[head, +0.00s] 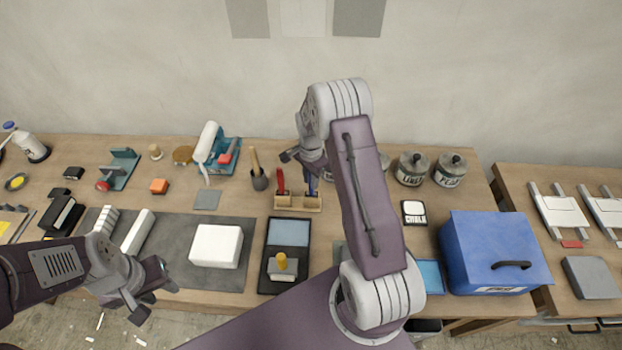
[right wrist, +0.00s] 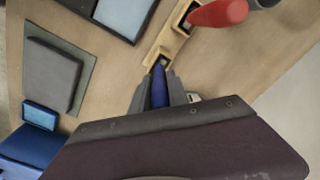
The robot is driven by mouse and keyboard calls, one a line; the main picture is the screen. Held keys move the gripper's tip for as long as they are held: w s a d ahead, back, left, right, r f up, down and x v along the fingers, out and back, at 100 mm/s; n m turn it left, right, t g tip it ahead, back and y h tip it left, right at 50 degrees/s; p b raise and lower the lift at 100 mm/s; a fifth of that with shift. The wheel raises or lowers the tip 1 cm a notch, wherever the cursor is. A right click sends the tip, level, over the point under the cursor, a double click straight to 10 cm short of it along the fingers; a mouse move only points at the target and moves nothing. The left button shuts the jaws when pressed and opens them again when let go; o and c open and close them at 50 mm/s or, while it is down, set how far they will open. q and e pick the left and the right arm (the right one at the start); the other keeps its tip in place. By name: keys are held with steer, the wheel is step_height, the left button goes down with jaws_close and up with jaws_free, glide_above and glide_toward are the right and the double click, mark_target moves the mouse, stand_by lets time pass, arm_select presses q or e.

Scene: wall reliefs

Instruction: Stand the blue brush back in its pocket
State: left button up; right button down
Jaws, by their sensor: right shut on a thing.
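The blue brush (head: 313,184) is held upright by my right gripper (head: 311,172) over the right end of the wooden rack (head: 298,204). In the right wrist view, the blue brush (right wrist: 159,88) sits between the two fingers of my right gripper (right wrist: 158,92). Its far end meets the dark pocket of the rack (right wrist: 172,40); I cannot tell how deep it is in. A red brush (head: 280,181) stands in the rack's left part. My left gripper (head: 152,292) is open and empty, low at the left near the table's front edge.
A black tray (head: 267,265) with a blue pad and a yellow-knobbed block lies in front of the rack. Lidded jars (head: 412,169) and a blue box (head: 493,255) are at the right.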

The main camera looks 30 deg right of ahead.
steer(key=c, duration=0.7)
jaws_free()
steer(key=shift+r+p, duration=3.15)
steer(key=shift+r, duration=0.85)
